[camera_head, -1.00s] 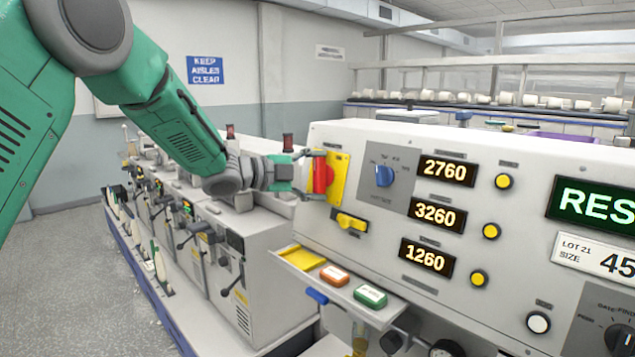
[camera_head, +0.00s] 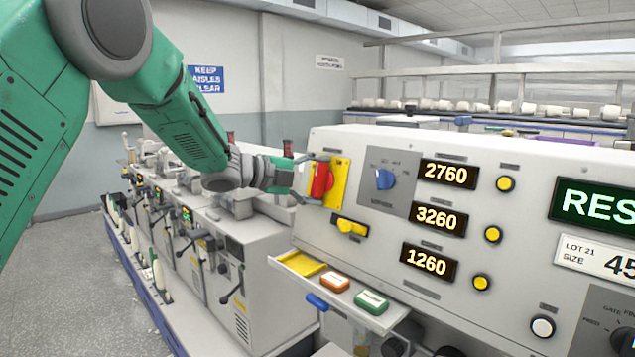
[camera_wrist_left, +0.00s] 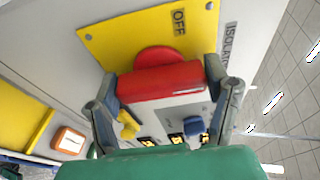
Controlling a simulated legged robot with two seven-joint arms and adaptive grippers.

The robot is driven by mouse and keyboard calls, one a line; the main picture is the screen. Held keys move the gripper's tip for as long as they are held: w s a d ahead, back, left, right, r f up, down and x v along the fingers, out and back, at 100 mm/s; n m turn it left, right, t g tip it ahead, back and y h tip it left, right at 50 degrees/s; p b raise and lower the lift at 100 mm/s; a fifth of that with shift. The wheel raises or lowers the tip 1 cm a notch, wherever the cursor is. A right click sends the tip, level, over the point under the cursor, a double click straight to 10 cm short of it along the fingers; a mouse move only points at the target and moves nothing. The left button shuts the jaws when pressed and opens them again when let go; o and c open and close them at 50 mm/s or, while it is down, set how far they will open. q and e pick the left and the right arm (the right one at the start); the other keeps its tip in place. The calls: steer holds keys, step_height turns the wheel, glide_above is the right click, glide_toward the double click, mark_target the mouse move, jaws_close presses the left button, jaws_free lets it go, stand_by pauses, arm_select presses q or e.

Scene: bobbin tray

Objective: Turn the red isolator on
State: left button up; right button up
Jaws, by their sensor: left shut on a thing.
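The red isolator handle (camera_head: 321,181) sits on a yellow plate (camera_head: 341,182) at the left end of the machine's front panel. In the left wrist view the red handle (camera_wrist_left: 160,82) lies between the two fingers, and the yellow plate (camera_wrist_left: 120,42) behind it carries the word OFF. My left gripper (camera_head: 312,179) is shut on the red handle, with a finger on each side of it; it also shows in the left wrist view (camera_wrist_left: 165,95). Part of the handle's grip is hidden by the fingers in the head view. My right gripper is not in view.
A blue selector knob (camera_head: 385,179) is right of the plate, and a yellow switch (camera_head: 350,227) is below it. A shelf (camera_head: 385,320) holding an orange block (camera_head: 335,283) and a green block (camera_head: 371,301) juts out below. Smaller machines (camera_head: 245,265) stand at the left.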

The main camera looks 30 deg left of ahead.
arm_select(q)
steer(key=o, duration=0.9)
steer(key=shift+f, duration=0.2)
steer(key=shift+o, duration=1)
steer(key=shift+w+d, duration=0.1)
steer(key=shift+r, duration=0.1)
steer(key=shift+s+a+r, duration=0.1)
steer(key=shift+s+a, duration=0.15)
steer(key=shift+s, duration=0.1)
steer(key=v, duration=1.1)
steer(key=shift+a+f, duration=0.1)
steer(key=shift+f, duration=0.1)
